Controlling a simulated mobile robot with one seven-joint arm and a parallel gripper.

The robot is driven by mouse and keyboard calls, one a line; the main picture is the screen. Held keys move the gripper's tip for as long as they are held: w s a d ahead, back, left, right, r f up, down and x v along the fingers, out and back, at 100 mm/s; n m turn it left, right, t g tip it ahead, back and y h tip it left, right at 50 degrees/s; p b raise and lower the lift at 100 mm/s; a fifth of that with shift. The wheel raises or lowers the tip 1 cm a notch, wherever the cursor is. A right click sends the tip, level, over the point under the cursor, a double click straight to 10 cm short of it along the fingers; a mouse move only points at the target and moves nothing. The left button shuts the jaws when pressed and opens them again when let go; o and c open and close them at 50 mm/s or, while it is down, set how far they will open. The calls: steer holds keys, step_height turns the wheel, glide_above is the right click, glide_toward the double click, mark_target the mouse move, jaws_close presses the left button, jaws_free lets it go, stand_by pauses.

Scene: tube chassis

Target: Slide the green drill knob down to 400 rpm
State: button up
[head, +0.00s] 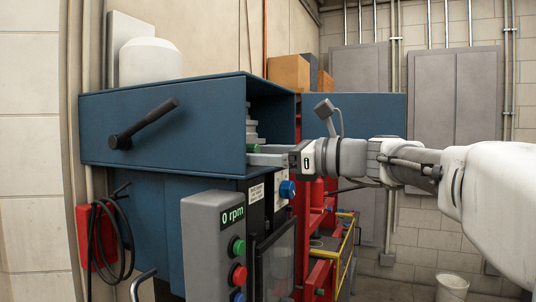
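A small green knob (253,148) shows inside the open front of the blue machine cabinet (160,125), next to a grey stepped part (251,128). My gripper (266,156) reaches in from the right, with its grey fingers beside and just below the knob. One finger covers part of that area, so I cannot tell whether the fingers touch the knob or how far apart they are. The display (232,214) on the grey control box (205,240) reads 0 rpm.
The control box carries a green button (238,247) and a red button (239,275). A blue knob (287,189) sits below my gripper. The blue door (375,112) stands behind my arm. A black handle (145,124) sticks out on the cabinet's left side.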

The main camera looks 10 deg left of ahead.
steer(key=b+v, duration=0.1)
steer(key=v, duration=1.6)
steer(key=shift+s+d, duration=0.15)
steer(key=shift+f, duration=0.1)
steer(key=s+a+f+n+h, duration=0.1)
steer(key=s+f+n+h, duration=0.25)
steer(key=f, duration=0.35)
steer(key=s+a+f+n+g+h, duration=0.1)
steer(key=s+f+n+h, duration=0.1)
steer(key=s+f+h, duration=0.3)
steer(key=s+a+f+n+h, duration=0.1)
steer(key=s+f+n, duration=0.1)
steer(key=f, duration=0.6)
steer(key=s+d+f+n+h, duration=0.3)
steer(key=s+d+f+n, duration=0.1)
steer(key=f+n, duration=0.2)
steer(key=s+d+f+n+h, duration=0.4)
steer(key=f+n, duration=0.2)
steer(key=f, duration=0.1)
steer(key=shift+s+d+f+t, duration=0.2)
steer(key=shift+s+d+t, duration=0.1)
steer(key=shift+s+t, duration=0.1)
